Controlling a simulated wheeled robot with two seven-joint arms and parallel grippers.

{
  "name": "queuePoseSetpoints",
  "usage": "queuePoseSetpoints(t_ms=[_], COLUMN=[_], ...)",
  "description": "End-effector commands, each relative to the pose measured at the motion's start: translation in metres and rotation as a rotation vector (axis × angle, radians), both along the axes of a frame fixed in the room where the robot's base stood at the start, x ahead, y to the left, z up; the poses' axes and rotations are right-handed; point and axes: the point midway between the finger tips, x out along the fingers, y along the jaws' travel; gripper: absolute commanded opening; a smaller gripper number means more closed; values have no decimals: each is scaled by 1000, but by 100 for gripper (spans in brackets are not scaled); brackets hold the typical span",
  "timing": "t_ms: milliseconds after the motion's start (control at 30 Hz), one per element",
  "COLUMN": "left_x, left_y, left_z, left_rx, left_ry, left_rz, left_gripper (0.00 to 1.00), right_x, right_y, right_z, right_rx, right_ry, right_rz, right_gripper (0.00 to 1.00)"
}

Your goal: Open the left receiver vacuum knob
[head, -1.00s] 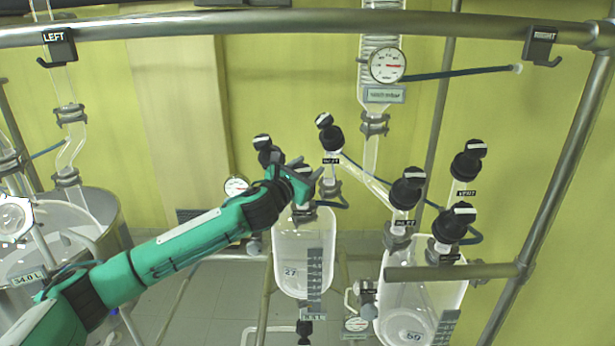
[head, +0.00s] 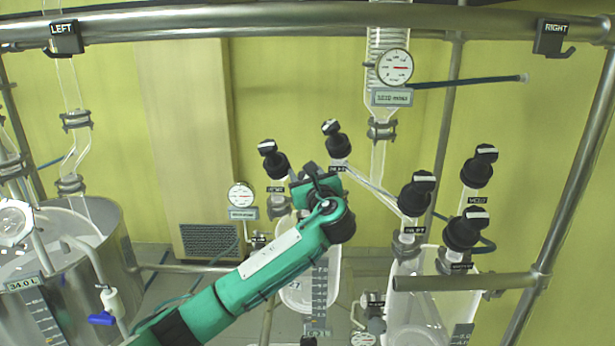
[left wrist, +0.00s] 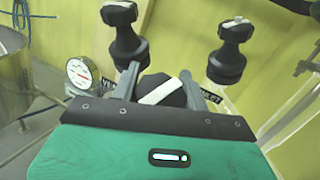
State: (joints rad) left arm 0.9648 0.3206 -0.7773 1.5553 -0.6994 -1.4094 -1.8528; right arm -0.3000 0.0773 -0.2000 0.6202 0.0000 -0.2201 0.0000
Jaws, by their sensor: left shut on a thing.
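The left receiver (head: 322,268) is a clear glass vessel with a scale, partly behind my left arm. My left gripper (head: 316,182) is at its top. In the left wrist view my left gripper (left wrist: 158,88) is shut on a black knob, the front one of the left receiver's three, which I take as the vacuum knob (left wrist: 165,90). The knob's white mark lies diagonally between the fingers; its label is not clearly readable. The receiver's other two black knobs, rear left (head: 272,159) and rear right (head: 337,139), stand free behind the gripper. My right gripper is not in view.
The right receiver (head: 408,310) has several similar black knobs close by on the right. A dial gauge (head: 241,195) stands left of the gripper. A metal rail (head: 250,20) crosses the top, and a steel vessel (head: 105,235) is at left.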

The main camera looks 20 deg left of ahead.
Motion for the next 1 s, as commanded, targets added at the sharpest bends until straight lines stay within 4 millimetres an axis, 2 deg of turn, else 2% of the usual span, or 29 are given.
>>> queuePoseSetpoints(t_ms=[667,1000], left_x=[-8,-14], left_y=[6,7], left_z=[-2,-3], left_rx=[-308,-457], left_ry=[-84,-125], left_rz=[556,828], left_gripper=[22,22], right_x=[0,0], right_y=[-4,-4], right_z=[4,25], right_rx=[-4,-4], right_ry=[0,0], right_rz=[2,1], right_gripper=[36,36])
